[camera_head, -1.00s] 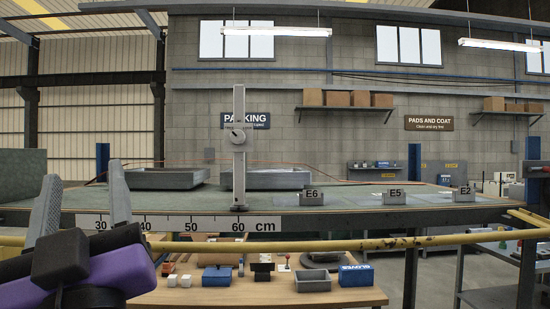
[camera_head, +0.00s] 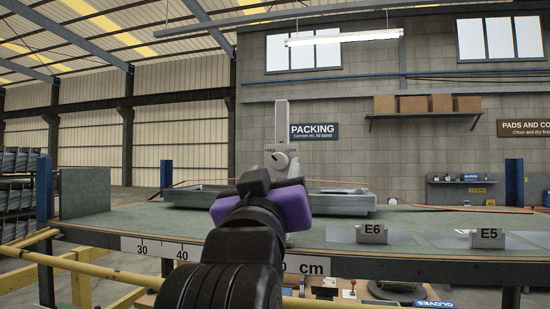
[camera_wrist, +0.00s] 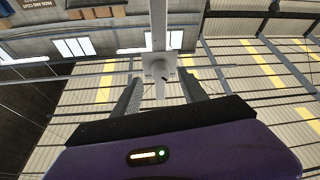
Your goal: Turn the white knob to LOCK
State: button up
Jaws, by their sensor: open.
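The white knob (camera_head: 281,161) sits on an upright grey post (camera_head: 281,120) that stands on the bench. Small lettering shows above the knob; the right word seems to read LOCK. A dark mark shows on the knob face, but its exact setting is too small to tell. In the wrist view, the knob (camera_wrist: 160,70) lies ahead, between the lines of the two grey fingers. My gripper (camera_wrist: 160,83) is open and empty, with its fingers apart on either side. In the head view, its purple body (camera_head: 292,207) covers the lower post and hides the fingers.
A grey tray (camera_head: 345,203) lies behind the post. Tags E6 (camera_head: 372,234) and E5 (camera_head: 487,238) stand on the bench at the right. A centimetre scale (camera_head: 150,247) runs along the bench's front edge, with a yellow rail (camera_head: 130,277) below it.

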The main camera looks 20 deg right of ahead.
aim_at(278, 164)
jog(key=shift+p+x, duration=0.45)
jog(key=shift+x, duration=1.1)
jog(key=shift+a, duration=0.1)
jog(key=shift+c, duration=0.2)
grip_shut()
